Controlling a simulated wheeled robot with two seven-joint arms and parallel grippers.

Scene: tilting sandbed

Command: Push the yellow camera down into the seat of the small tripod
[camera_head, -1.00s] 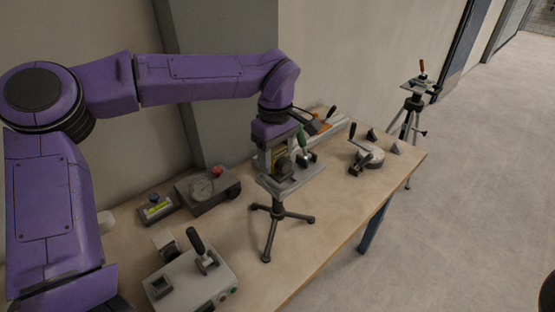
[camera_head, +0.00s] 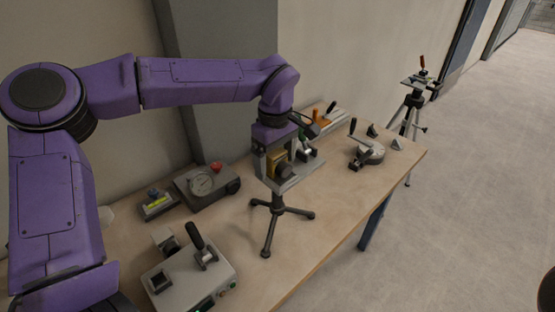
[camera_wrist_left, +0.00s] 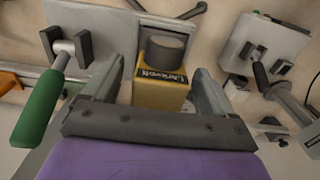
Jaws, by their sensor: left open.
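The small tripod (camera_head: 268,228) stands on the bench with its dark legs spread and a grey top plate (camera_head: 300,182). The yellow camera (camera_head: 274,160), with a dark round lens, is at that plate; whether it is fully down in the seat cannot be told. My left gripper (camera_head: 278,168) is over the plate with a finger on each side of the camera. In the left wrist view the camera (camera_wrist_left: 160,95) lies between the two spread fingers (camera_wrist_left: 165,90). A green-handled lever (camera_wrist_left: 42,108) stands beside it, partly hidden in the head view. My right gripper is not in view.
A tall tripod (camera_head: 413,100) stands beyond the bench.

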